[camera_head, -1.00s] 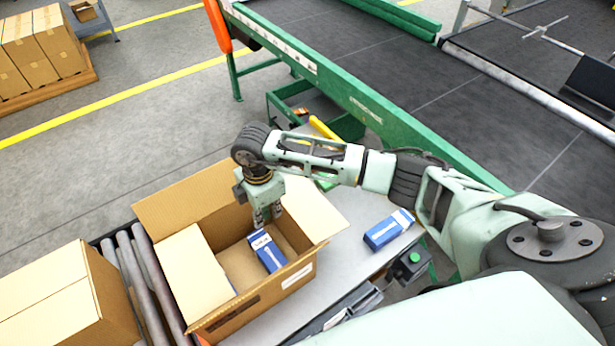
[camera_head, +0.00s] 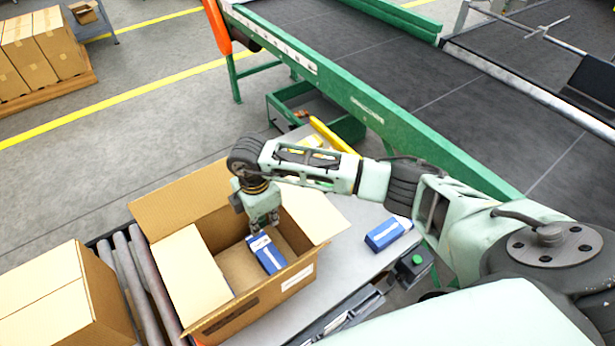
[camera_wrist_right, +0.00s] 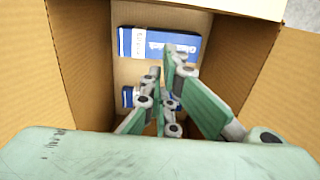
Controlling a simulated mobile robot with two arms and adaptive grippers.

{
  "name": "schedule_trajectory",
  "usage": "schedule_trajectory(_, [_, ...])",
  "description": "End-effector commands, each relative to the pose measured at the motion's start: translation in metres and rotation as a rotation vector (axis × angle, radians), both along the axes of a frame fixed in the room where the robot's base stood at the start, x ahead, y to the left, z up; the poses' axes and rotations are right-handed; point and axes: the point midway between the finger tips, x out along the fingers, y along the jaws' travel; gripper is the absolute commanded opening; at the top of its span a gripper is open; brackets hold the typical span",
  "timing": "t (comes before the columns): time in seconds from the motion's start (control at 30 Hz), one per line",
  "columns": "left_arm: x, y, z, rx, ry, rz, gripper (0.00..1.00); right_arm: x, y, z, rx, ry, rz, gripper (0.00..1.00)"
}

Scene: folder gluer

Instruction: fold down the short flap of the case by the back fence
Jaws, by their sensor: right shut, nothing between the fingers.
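The open brown case (camera_head: 255,300) stands on the metal table beside the rollers. One flap (camera_head: 178,198) stands up at its far left side. Another flap (camera_head: 192,275) lies inward over the left part of the opening. A third flap (camera_head: 312,212) leans outward at the right. A blue carton (camera_head: 266,254) lies inside; the right wrist view shows it (camera_wrist_right: 160,44) and part of a second blue thing (camera_wrist_right: 127,97) behind the fingers. My right gripper (camera_head: 264,224) points down into the opening, shut and empty. I cannot tell whether it touches a flap. My left gripper is out of view.
A second blue carton (camera_head: 386,233) lies on the table (camera_head: 345,255) right of the case. A closed carton (camera_head: 60,300) is on the left by the rollers (camera_head: 140,270). A green tray (camera_head: 350,128) and a conveyor (camera_head: 400,75) lie beyond my arm.

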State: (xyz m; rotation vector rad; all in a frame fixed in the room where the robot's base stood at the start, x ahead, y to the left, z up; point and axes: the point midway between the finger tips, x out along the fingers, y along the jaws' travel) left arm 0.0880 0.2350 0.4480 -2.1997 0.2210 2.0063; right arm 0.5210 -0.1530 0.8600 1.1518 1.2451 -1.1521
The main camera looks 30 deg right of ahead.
Motion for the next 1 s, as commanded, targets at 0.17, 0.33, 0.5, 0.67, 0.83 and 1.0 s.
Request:
schedule_trajectory(0.17, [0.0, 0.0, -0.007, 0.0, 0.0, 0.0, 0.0, 0.0, 0.0, -0.009, 0.0, 0.001, 0.0, 0.0])
schedule_trajectory(0.33, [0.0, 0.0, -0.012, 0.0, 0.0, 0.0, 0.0, 0.0, 0.0, -0.016, 0.0, 0.001, 0.0, 0.0])
schedule_trajectory(0.5, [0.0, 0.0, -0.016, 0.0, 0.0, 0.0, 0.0, 0.0, 0.0, -0.023, 0.0, 0.0, 0.0, 0.0])
schedule_trajectory(0.67, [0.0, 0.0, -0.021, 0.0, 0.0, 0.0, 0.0, 0.0, 0.0, -0.029, 0.0, 0.0, 0.0, 0.0])
schedule_trajectory(0.83, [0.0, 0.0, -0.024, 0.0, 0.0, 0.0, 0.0, 0.0, 0.0, -0.034, 0.0, 0.0, 0.0, 0.0])
schedule_trajectory(1.0, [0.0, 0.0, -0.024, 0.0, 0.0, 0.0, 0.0, 0.0, 0.0, -0.034, 0.0, 0.0, 0.0, 0.0])
